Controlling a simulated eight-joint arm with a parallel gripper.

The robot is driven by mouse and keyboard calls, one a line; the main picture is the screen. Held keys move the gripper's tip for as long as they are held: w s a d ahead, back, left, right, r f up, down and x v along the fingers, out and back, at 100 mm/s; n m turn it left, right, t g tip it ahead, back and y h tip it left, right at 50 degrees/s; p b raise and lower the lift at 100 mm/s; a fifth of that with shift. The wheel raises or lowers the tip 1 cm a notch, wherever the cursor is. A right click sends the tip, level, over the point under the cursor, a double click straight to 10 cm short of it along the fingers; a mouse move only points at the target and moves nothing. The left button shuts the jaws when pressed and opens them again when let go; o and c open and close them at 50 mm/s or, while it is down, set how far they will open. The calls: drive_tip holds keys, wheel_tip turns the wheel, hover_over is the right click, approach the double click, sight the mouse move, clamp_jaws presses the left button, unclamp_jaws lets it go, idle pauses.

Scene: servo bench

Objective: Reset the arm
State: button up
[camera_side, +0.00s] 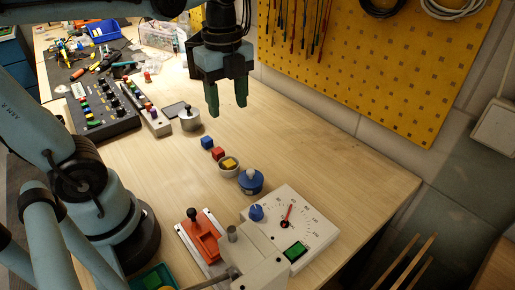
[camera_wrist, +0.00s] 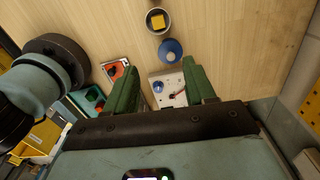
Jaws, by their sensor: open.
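My gripper (camera_side: 228,108) hangs above the wooden bench in the side view, with its two green fingers pointing down. The fingers are apart with nothing between them, and they touch nothing. In the wrist view the gripper (camera_wrist: 163,85) shows its fingers spread, with the dial panel visible below them in the gap. My arm reaches in from the upper left of the side view.
On the bench (camera_side: 320,165) are a blue cube (camera_side: 207,142), a red cube (camera_side: 218,153), a bowl (camera_side: 229,171) holding a yellow cube (camera_side: 229,162), a blue knobbed lid (camera_side: 251,182), a dial panel (camera_side: 312,232) and a red lever box (camera_side: 203,240). A pegboard (camera_side: 380,60) stands behind.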

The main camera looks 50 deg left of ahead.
drive_tip(key=shift+r, duration=0.9)
drive_tip(key=shift+f, duration=0.1)
wheel_tip(320, 180, down, 6)
drive_tip(key=d+n+t, duration=0.1)
drive_tip(key=n+t, duration=0.6)
drive_tip(key=n, duration=1.1)
drive_tip(key=shift+w+d+n, duration=0.15)
drive_tip(key=shift+w+n, duration=0.15)
drive_tip(key=shift+f, duration=0.1)
